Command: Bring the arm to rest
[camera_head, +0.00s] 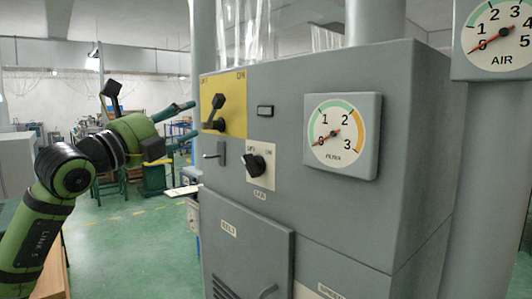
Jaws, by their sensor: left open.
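My left arm comes in from the left, and its gripper (183,124) is open, with two dark green fingers pointing right. The fingertips are close to the left edge of the yellow switch panel (234,92) on a grey cabinet. I cannot tell whether they touch it. A black lever switch (215,113) on that panel stands just right of the fingertips and looks tilted. Nothing is between the fingers. My right gripper does not show.
The grey cabinet (330,220) fills the middle and right. It carries a black rotary knob (255,165) and a FILTER gauge (342,136). An AIR gauge (499,37) sits on a pipe at right. Green floor (130,250) is open between arm and cabinet.

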